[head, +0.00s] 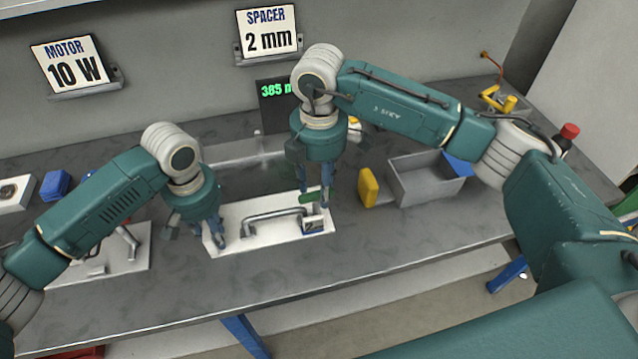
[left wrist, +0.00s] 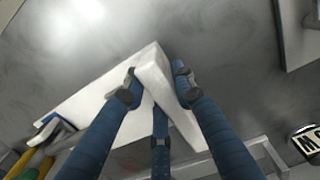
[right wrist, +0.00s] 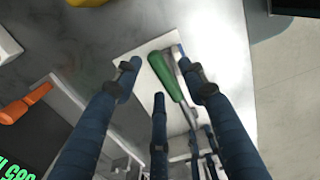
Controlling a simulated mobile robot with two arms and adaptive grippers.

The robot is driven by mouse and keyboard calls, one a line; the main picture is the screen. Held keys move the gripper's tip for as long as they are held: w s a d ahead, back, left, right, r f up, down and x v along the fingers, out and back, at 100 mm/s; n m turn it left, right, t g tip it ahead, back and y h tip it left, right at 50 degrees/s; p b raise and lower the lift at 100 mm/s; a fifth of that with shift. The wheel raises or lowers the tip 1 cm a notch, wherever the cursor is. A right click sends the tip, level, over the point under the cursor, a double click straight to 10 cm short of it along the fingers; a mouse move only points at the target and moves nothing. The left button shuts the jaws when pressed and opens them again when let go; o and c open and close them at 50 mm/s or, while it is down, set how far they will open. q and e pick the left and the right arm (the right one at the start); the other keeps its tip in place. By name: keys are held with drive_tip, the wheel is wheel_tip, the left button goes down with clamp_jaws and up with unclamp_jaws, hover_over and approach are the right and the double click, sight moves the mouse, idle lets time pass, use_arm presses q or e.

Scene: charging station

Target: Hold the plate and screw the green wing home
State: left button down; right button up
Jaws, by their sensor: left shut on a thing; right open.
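The white plate (head: 262,238) lies on the grey bench with a grey bent handle (head: 272,214) on it and a small blue-and-white block at its right end (head: 314,225). My left gripper (head: 218,236) is shut on the plate's left end; in the left wrist view its fingers straddle a white edge (left wrist: 155,70). The green wing (head: 307,198) sits above the plate's right end. My right gripper (head: 314,192) points down over it, open; in the right wrist view the green wing (right wrist: 168,77) lies between its fingers, with no clear contact. What is under the wing is hidden.
A grey open bin (head: 425,185) and a yellow block (head: 368,188) stand right of the plate. A second white plate (head: 125,255) lies to the left, partly behind my left arm. A dark screen (head: 275,100) with green digits stands behind. The bench front is clear.

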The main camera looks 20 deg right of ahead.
wheel_tip(320, 180, up, 12)
idle(0.5)
use_arm(q)
drive_tip(key=c, duration=1.3)
unclamp_jaws()
drive_tip(key=shift+c, duration=0.2)
drive_tip(key=shift+r, duration=0.15)
